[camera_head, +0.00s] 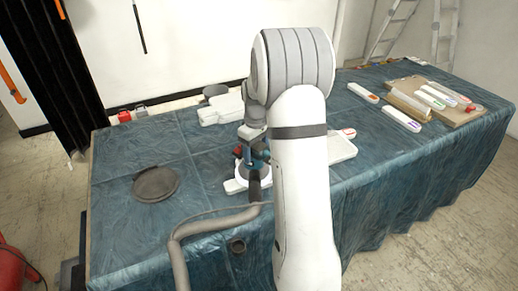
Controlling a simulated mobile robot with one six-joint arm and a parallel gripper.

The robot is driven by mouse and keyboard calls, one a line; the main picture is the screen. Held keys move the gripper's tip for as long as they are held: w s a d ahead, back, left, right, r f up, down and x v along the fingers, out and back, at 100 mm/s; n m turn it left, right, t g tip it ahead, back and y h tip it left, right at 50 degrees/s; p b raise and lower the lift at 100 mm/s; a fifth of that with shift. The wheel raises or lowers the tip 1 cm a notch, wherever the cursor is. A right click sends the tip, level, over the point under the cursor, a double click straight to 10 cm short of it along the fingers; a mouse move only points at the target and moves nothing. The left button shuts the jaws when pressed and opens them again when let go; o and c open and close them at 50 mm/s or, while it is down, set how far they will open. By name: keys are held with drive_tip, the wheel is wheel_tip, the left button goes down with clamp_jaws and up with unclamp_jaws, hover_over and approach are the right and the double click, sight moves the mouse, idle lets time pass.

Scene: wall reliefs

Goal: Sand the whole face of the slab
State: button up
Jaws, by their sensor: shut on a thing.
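My gripper (252,137) is shut on a sander (242,172) with blue and dark parts and a pale round base. A thick grey hose (185,236) runs from the sander to the front edge of the table. The sander is over a white slab (233,187) lying on the cloth. Only the slab's left edge shows clearly; the sander, hose and my arm hide most of it. I cannot tell whether the pad touches the face. The fingertips are mostly hidden behind my wrist.
A blue-green cloth covers the table (205,235). A dark round pad (156,182) lies at left, white pieces (220,108) behind the sander. A white tray (342,148) is right of my arm. A wooden board (460,117) with several tools lies at far right.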

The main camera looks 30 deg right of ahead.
drive_tip(key=shift+w+a+r, duration=0.1)
drive_tip(key=shift+a, duration=0.75)
drive_tip(key=shift+w+a+r, duration=0.1)
drive_tip(key=shift+a, duration=0.75)
drive_tip(key=shift+w, duration=0.1)
drive_tip(key=shift+w+d+p, duration=0.1)
drive_tip(key=shift+w+p, duration=0.75)
drive_tip(key=shift+w, duration=1.55)
drive_tip(key=shift+d, duration=0.15)
